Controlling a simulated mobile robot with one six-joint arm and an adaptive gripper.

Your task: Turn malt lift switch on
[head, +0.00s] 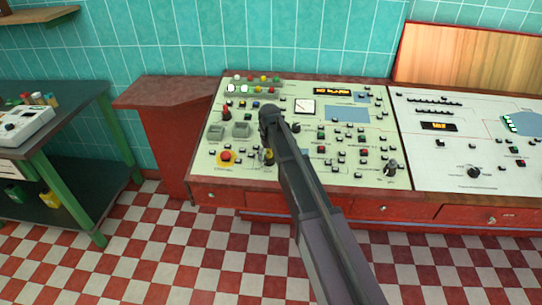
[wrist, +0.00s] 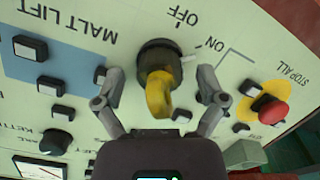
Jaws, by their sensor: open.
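The malt lift switch (wrist: 158,92) is a dark round rotary knob with a yellow grip, in the middle of the wrist view. OFF and ON labels, seen upside down, lie above and to its right, with a MALT LIFT label at upper left. The yellow grip points down in that picture; I cannot tell which label the switch is set to. My gripper (wrist: 160,74) is open, one finger on each side of the knob, apparently apart from it.
A red stop button (wrist: 273,113) on a yellow plate is close to my right finger; it shows in the head view (head: 226,156). Small black buttons crowd the panel (head: 300,175). A green side table (head: 75,150) stands at left; checkered floor lies in front.

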